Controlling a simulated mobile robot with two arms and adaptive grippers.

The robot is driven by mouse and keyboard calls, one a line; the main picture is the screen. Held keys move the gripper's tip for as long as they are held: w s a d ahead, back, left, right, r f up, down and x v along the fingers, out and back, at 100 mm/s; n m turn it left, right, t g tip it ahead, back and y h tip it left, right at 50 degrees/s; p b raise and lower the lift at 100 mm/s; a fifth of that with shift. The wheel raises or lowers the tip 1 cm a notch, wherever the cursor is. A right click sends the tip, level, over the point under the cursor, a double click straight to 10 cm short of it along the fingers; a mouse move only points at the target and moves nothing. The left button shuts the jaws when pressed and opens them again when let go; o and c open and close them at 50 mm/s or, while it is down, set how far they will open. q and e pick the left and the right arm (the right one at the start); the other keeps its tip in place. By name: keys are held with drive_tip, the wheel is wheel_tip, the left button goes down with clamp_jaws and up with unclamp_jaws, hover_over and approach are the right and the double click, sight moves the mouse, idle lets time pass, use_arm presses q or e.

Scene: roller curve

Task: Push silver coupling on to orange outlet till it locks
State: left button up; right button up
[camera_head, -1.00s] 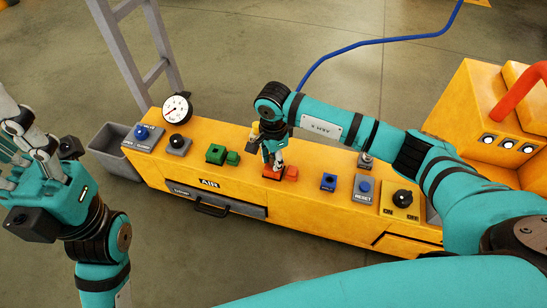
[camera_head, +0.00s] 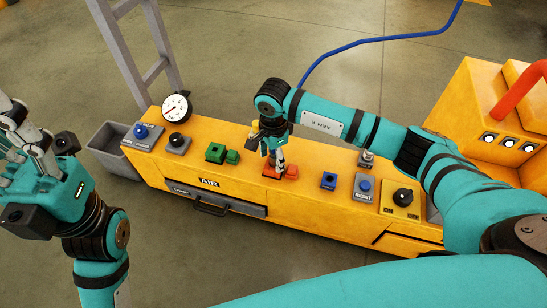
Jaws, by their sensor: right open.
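The orange outlet (camera_head: 291,171) sits on top of the yellow bench, between the green outlet and a small blue block. My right gripper (camera_head: 275,163) points down right over the orange outlet and hides part of it. Its fingers are open. I cannot make out the silver coupling apart from the grey fingers, nor whether it touches the outlet. My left gripper (camera_head: 22,150) is at the left edge, away from the bench, partly cut off by the frame; its jaw state is unclear.
The yellow bench (camera_head: 240,205) also bears a green outlet (camera_head: 216,153), a pressure gauge (camera_head: 176,107), a blue block (camera_head: 328,181), a RESET button (camera_head: 364,186) and an ON/OFF knob (camera_head: 403,196). A grey bin (camera_head: 110,150) stands at its left end. A blue hose (camera_head: 375,42) runs behind.

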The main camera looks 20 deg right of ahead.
wheel_tip(320, 180, up, 11)
idle(0.3)
idle(0.4)
